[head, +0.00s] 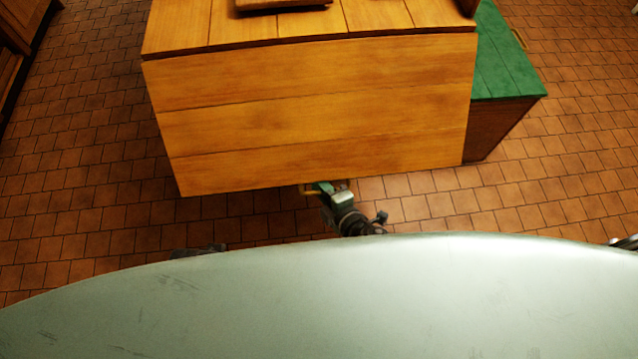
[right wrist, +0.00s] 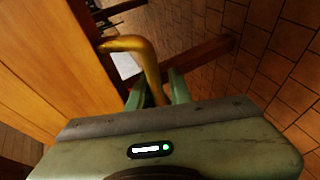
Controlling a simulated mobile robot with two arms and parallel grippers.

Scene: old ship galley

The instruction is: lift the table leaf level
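The table leaf (head: 315,125) is a panel of orange-brown boards along the near side of the wooden table (head: 380,18). It slopes down from the tabletop edge, with its free edge low and towards me. A brass handle (head: 306,188) sits at that lower edge. My right gripper (head: 324,187) is at this handle. In the right wrist view the bent brass handle (right wrist: 150,62) runs down between the two green fingers (right wrist: 157,95), which look closed around it. The leaf (right wrist: 45,75) fills the left of that view. My left gripper does not show.
A green-topped chest (head: 505,65) stands against the table's right side. A wooden board or tray (head: 283,4) lies on the tabletop. Dark wooden furniture (head: 18,30) is at the far left. The tiled floor (head: 80,190) is clear around the table.

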